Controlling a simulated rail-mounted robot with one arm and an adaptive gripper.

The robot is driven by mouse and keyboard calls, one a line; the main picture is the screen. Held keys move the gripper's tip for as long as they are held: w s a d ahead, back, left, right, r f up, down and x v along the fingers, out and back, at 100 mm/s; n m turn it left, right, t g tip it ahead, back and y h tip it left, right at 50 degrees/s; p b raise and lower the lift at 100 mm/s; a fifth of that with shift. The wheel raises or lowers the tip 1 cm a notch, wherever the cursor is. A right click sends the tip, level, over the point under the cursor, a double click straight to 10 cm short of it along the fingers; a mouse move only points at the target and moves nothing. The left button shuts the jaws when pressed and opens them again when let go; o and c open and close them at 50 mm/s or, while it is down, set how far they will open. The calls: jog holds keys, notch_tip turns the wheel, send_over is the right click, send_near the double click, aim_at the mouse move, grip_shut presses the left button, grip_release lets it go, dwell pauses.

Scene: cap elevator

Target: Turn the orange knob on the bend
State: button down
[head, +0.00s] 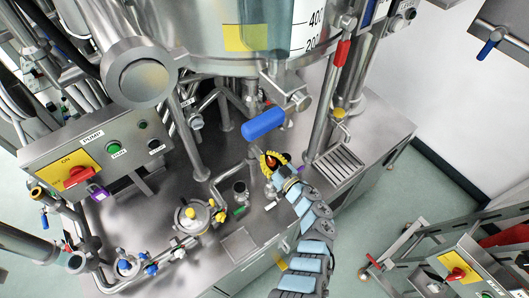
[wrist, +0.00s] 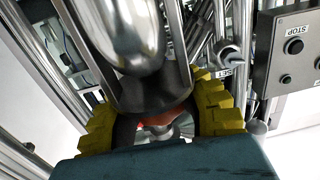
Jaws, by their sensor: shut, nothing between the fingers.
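My gripper (head: 273,160) has yellow fingers and is at the pipework under the big steel vessel in the head view. In the wrist view my gripper (wrist: 160,118) has one yellow finger at each side of a dark round part below a shiny pipe bend (wrist: 135,35). The gripper is shut with nothing held. A small orange part, likely the orange knob (wrist: 158,129), shows low between the fingers; most of it is hidden. In the head view a bit of orange (head: 284,158) shows right beside the fingers. I cannot tell whether they touch it.
A blue handle (head: 263,123) is just above my gripper. The steel vessel (head: 215,55) hangs over the bench. A pump box with a red switch (head: 78,176) stands at the left. Vertical pipes (head: 322,115) rise close at the right. A grey button box (wrist: 290,50) is at the right in the wrist view.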

jog(key=shift+w+d+r+m+t+h+p, duration=0.1)
jog(key=shift+d+m+t+h+p, duration=0.1)
jog(key=shift+m+t+h+p, duration=0.45)
jog(key=shift+w+d+m+t+h+p, duration=0.2)
jog(key=shift+m+t+h, duration=0.55)
jog(key=shift+h, duration=0.6)
jog(key=shift+s, duration=0.1)
jog(key=c, duration=0.9)
grip_release()
jog(key=shift+s, duration=0.1)
jog(key=v, duration=1.2)
jog(key=shift+r, duration=0.1)
